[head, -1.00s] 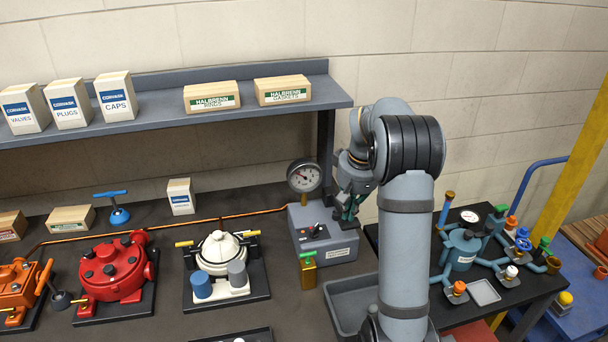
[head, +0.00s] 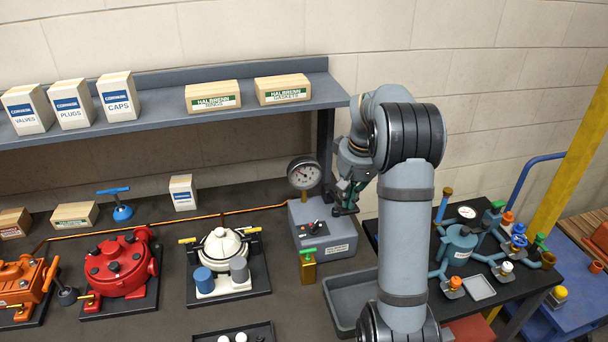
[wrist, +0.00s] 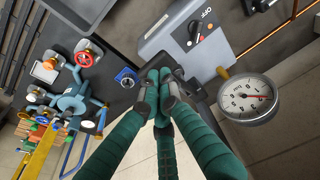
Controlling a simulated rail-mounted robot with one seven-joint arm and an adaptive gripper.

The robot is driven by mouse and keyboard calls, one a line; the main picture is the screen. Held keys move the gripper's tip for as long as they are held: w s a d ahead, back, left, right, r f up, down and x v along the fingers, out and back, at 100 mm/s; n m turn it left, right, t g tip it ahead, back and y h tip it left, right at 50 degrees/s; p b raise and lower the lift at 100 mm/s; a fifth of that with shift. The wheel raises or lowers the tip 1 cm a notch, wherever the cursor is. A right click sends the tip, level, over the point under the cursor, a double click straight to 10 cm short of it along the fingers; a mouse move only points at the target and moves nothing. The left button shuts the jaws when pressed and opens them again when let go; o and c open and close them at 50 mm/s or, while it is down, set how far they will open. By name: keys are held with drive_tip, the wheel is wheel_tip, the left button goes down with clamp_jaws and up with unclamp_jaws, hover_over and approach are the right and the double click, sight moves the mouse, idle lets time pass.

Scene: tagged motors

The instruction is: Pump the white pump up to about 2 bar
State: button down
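The white pump (head: 222,243) sits on a dark base plate in the middle of the bench, with a blue and a grey cylinder at its front and yellow-ended parts at its sides. A grey box (head: 325,240) to its right carries a round gauge (head: 304,173) and a dark switch knob (head: 314,228). In the wrist view the gauge (wrist: 248,98) has a red needle, and the knob (wrist: 194,32) is beside an "OFF" label. My gripper (wrist: 162,94) has its green fingers brought together at the tips, by the box's end; nothing is clearly seen between them.
A red pump (head: 120,268) and an orange one (head: 18,285) stand to the left. A green-topped brass valve (head: 308,268) is in front of the box. A grey tray (head: 345,300) lies below my arm. A shelf (head: 170,117) with cartons overhangs the bench.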

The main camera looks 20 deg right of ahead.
drive_tip(key=shift+f+b, duration=0.55)
drive_tip(key=shift+f, duration=0.15)
drive_tip(key=shift+r+p, duration=0.65)
drive_tip(key=shift+r, duration=0.1)
drive_tip(key=p+v, duration=0.2)
drive_tip(key=w+p+v, duration=0.1)
drive_tip(key=p+v, duration=0.1)
drive_tip(key=v, duration=0.1)
drive_tip(key=shift+r, duration=0.1)
